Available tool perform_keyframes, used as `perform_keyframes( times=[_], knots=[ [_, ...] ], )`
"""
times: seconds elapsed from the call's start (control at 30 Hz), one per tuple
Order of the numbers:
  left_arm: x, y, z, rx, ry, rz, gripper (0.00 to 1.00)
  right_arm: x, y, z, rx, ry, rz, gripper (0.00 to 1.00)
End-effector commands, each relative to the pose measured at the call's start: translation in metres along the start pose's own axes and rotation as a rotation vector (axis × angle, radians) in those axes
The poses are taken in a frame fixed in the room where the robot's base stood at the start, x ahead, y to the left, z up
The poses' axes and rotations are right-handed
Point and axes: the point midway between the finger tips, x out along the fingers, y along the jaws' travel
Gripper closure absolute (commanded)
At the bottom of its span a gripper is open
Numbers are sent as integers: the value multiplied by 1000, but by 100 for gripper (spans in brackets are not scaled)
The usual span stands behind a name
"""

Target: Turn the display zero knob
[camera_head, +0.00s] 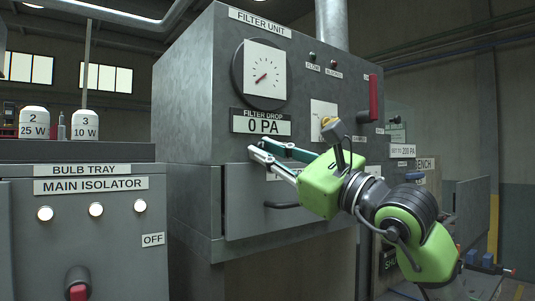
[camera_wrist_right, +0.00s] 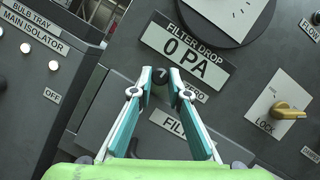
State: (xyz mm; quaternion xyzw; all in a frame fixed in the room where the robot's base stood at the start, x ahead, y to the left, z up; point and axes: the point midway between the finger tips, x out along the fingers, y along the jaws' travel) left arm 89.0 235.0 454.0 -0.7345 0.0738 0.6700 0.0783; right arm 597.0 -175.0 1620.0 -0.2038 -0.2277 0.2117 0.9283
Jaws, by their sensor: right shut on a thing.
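The display zero knob (camera_wrist_right: 161,74) is a small dark round knob with a white mark, just below the display reading 0 PA (camera_wrist_right: 187,50). A partly covered label beside it ends in "ERO". My right gripper (camera_wrist_right: 161,78) has its two teal and white fingers on either side of the knob, shut on it. In the head view my right gripper (camera_head: 257,146) reaches in from the right to just under the 0 PA display (camera_head: 262,123); the knob is hidden there by the fingers. My left gripper is not in view.
Above the display is a round dial (camera_head: 262,75). To the right are a yellow lock knob (camera_head: 328,123) and a red handle (camera_head: 373,97). A drawer with a dark handle (camera_head: 282,205) lies below. The main isolator panel (camera_head: 100,215) stands left.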

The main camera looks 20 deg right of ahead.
Motion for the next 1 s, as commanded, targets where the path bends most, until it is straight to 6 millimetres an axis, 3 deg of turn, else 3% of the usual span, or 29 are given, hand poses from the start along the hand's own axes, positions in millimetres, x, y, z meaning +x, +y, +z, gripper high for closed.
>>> perform_keyframes(
  times=[0.1,0.13,0.17,0.2,0.63,1.0],
  knots=[
    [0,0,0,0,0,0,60,0,0,0,1,-1,0,100],
    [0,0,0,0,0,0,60,0,0,0,1,-1,0,76],
    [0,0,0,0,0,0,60,0,0,0,1,-1,0,68],
    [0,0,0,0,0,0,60,0,0,0,1,-1,0,67],
    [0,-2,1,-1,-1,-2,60,-9,0,-1,1,1,-1,67],
    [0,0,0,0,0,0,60,-84,0,-2,0,4,-2,67]
  ],
)
